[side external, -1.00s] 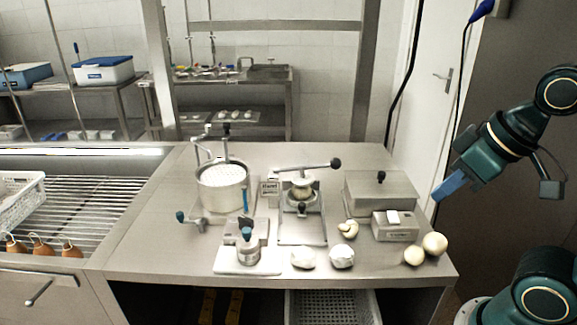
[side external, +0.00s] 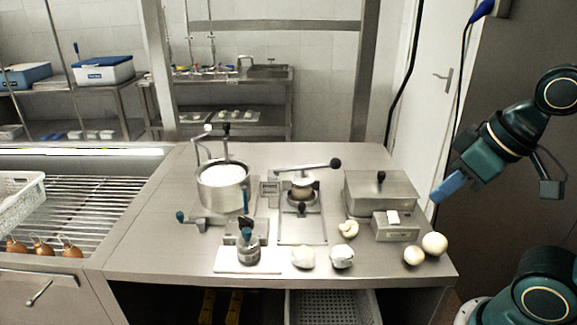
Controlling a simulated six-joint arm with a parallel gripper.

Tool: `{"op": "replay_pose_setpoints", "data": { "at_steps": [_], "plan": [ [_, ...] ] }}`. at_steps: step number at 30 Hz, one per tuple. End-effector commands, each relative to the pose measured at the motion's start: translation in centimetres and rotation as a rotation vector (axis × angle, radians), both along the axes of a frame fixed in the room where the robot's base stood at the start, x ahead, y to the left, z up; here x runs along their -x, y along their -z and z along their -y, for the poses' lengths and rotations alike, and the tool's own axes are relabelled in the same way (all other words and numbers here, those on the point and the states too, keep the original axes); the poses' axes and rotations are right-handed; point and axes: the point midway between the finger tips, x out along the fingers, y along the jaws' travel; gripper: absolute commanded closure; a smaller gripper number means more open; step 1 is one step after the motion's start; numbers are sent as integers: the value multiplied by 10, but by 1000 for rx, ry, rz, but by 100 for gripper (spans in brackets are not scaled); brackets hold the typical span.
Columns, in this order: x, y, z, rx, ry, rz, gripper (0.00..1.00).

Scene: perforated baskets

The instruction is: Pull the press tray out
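The press (side external: 303,190) stands on the steel table, right of the pot. It has a lever arm (side external: 308,168) with a black knob pointing right. A small dark knob (side external: 301,209) shows low on its front, above a flat base plate (side external: 303,238). I cannot tell which part is the tray or how far out it sits. My gripper (side external: 437,198) hangs in the air to the right, well apart from the press. Its end looks like one blue block, and its fingers cannot be told apart.
A steel box with a black knob (side external: 382,190), a small device (side external: 395,227) and two pale balls (side external: 424,247) lie between my gripper and the press. White lumps (side external: 341,256) lie in front. A pot (side external: 222,186) and smaller press (side external: 247,248) stand left. A white basket (side external: 22,200) is far left.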

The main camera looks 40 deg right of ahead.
Motion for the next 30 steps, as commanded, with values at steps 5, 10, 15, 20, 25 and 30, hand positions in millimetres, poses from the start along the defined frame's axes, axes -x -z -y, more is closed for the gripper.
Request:
{"op": "replay_pose_setpoints", "data": {
  "at_steps": [5,10,15,20,25,30],
  "plan": [
    [-5,-1,0,-3,8,-3,61],
    [-21,-5,1,-9,32,-13,61],
    [-51,-8,3,-19,78,-29,61],
    [-84,-9,3,-28,127,-44,61],
    [-121,-4,4,-33,180,-59,61],
    [-158,6,2,-35,231,-73,61]
  ]
}}
